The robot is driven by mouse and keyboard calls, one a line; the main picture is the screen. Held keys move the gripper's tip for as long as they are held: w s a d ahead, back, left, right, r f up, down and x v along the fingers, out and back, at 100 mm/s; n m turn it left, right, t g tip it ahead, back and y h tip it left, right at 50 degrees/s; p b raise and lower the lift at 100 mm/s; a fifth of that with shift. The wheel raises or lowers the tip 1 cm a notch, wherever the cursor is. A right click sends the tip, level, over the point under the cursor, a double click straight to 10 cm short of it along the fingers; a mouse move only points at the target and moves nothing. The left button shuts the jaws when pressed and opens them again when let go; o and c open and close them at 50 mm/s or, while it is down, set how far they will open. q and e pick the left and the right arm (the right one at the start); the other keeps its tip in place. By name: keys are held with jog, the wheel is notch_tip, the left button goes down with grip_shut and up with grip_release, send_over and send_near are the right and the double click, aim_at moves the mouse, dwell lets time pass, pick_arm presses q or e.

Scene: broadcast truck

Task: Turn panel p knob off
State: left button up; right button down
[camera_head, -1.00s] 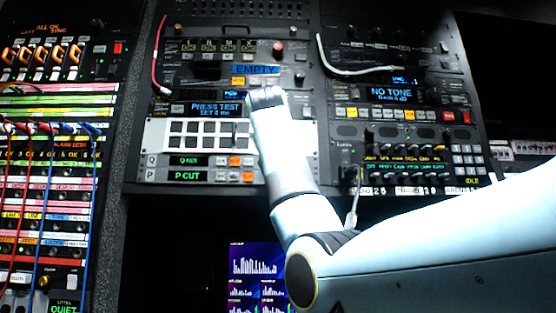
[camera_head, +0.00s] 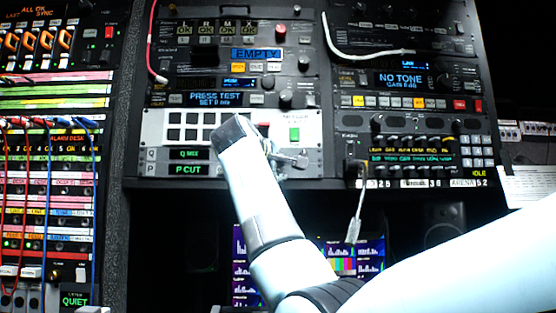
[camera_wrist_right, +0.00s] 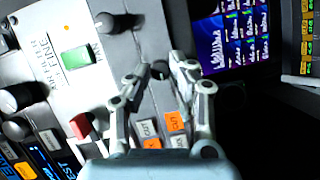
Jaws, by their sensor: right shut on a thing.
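Panel P is the lowest strip on the middle rack, with a lit "P CUT" display (camera_head: 188,170). In the right wrist view its small dark knob (camera_wrist_right: 158,70) sits between the fingertips of my right gripper (camera_wrist_right: 160,72). The fingers close around the knob from both sides and cover part of it. In the head view the right gripper (camera_head: 290,158) reaches the right end of the strip, and my forearm hides the strip's middle. I cannot read the knob's setting. My left gripper is not in view.
Panel Q's display (camera_head: 188,153) is directly above. A black knob (camera_wrist_right: 112,22), a green switch (camera_wrist_right: 77,57) and a red button (camera_wrist_right: 80,126) are close to the gripper. Orange buttons (camera_wrist_right: 173,121) lie between the fingers. A monitor (camera_wrist_right: 232,40) stands below the rack.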

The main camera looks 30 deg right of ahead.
jog(key=n+p, duration=0.1)
jog(key=n+h+p, duration=0.1)
jog(key=n, duration=0.1)
jog(key=n+t, duration=0.1)
jog(key=n, duration=0.1)
jog(key=shift+f+h+p, duration=0.25)
jog(key=shift+h+p, duration=0.05)
jog(key=shift+p, duration=0.1)
jog(key=shift+f+n+t+p, duration=0.15)
jog(key=shift+n+t+p, duration=0.35)
jog(key=shift+n, duration=0.5)
jog(key=shift+f+n+t+p, duration=0.1)
jog(key=shift+n+t+p, duration=0.35)
jog(key=shift+n, duration=0.55)
jog(key=shift+f, duration=0.1)
jog(key=c, duration=1.2)
grip_release()
jog(key=shift+h, duration=0.3)
jog(key=v, duration=0.7)
jog(key=shift+s+a, duration=0.1)
jog(key=shift+a, duration=0.15)
